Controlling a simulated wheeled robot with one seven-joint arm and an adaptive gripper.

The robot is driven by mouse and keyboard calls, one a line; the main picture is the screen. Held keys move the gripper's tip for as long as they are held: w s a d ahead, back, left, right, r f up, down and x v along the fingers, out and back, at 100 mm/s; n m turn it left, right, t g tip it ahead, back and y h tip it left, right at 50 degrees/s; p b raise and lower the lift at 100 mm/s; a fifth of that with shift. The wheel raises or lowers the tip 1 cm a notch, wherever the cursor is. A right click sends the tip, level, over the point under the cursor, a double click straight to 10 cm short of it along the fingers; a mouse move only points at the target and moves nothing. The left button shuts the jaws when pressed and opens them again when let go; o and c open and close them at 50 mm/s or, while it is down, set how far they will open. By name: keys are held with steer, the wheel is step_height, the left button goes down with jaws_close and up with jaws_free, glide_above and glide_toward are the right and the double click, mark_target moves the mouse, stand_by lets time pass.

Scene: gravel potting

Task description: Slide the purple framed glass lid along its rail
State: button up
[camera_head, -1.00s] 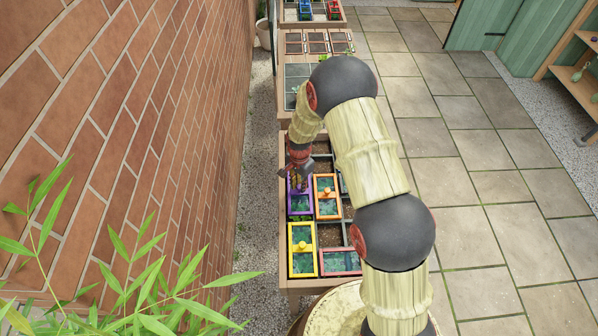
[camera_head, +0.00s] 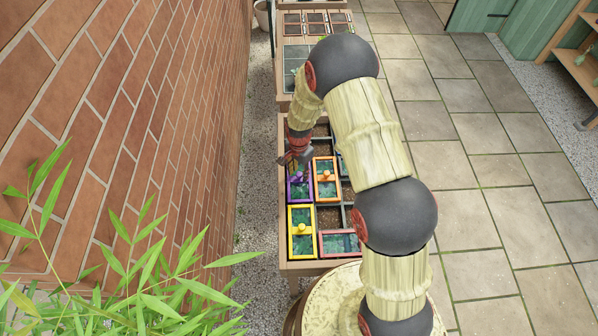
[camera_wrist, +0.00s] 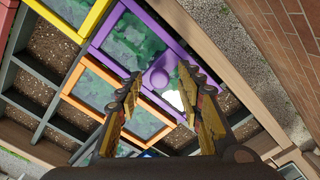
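The purple framed glass lid (camera_head: 300,195) lies on the planter box, left of the orange framed lid and behind the yellow one. Its purple knob (camera_head: 296,176) stands up from it. In the wrist view the purple frame (camera_wrist: 118,12) runs diagonally, with the knob (camera_wrist: 156,79) near the middle. My gripper (camera_wrist: 160,74) is open, its fingers appearing on either side of the knob with gaps showing. I cannot tell whether the fingertips are level with the knob or above it. In the head view my gripper (camera_head: 292,158) is over the far end of the purple lid.
An orange framed lid (camera_head: 326,158) and a yellow framed lid (camera_head: 301,207) lie beside the purple one, with a pink-red framed lid (camera_head: 340,255) nearer. Dark rails divide the box. The brick wall (camera_head: 140,130) stands to the left, past a gravel strip.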

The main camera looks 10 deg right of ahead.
mark_target(299, 174)
step_height(299, 174, up, 12)
stand_by(0.7)
stand_by(0.5)
steer(key=s+d+r+n+t+b, duration=0.2)
steer(key=s+r+n+b, duration=0.3)
steer(key=s+r, duration=0.6)
steer(key=s+d+r+n+t+b, duration=0.2)
steer(key=s+r+n+b, duration=0.3)
steer(key=s+r, duration=0.6)
steer(key=s+n+t, duration=0.1)
steer(key=s, duration=0.5)
steer(key=shift+s+r+t, duration=0.15)
steer(key=shift+r+t, duration=0.15)
steer(key=shift+r, duration=0.1)
